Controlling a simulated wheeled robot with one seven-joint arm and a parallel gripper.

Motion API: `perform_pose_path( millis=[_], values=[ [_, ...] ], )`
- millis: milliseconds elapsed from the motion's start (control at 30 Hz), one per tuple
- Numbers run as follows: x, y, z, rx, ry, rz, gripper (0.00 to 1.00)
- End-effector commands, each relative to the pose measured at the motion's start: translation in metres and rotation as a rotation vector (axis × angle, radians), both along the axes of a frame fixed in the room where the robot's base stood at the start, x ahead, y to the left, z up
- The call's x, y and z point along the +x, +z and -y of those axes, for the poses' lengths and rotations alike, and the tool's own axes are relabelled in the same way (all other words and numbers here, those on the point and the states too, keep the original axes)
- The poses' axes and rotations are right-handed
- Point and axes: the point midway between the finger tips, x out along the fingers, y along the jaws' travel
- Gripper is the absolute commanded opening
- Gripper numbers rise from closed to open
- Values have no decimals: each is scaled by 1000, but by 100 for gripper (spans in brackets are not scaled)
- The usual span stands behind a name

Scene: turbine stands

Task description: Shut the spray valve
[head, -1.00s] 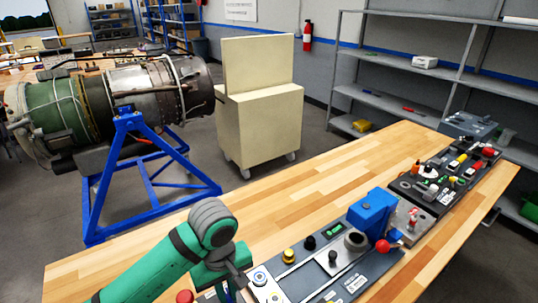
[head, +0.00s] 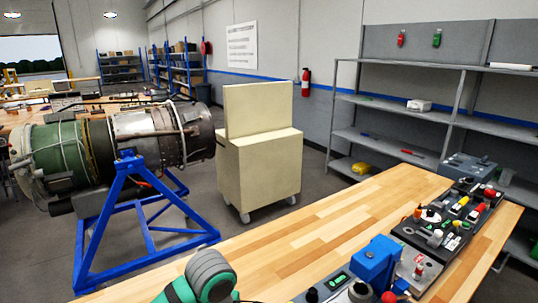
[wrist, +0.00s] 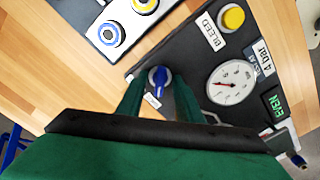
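A small blue lever knob (wrist: 158,82) on a round grey base sits on a dark panel (wrist: 190,50) in the wrist view. A small white label below it is too small to read, so I cannot tell if it names the spray valve. My gripper (wrist: 159,92) is open, with one green finger on each side of the knob. The fingers look apart from it; how deep they reach is unclear. In the head view my gripper is out of frame; only my green arm shows at the bottom.
By the knob are a yellow button (wrist: 234,18) marked BLEED, a round gauge (wrist: 232,82) and a green display (wrist: 273,103). A lighter panel (wrist: 108,22) with round buttons lies at upper left. A blue box (head: 375,262) stands among controls on the wooden bench (head: 330,225).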

Motion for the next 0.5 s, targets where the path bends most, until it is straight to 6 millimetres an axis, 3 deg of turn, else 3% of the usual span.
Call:
perform_pose_path(
  millis=[67, 500],
  values=[
    [0, 0, 0, 0, -1, 0, 39],
    [0, 8, 0, 2, -1, 1, 39]
  ],
)
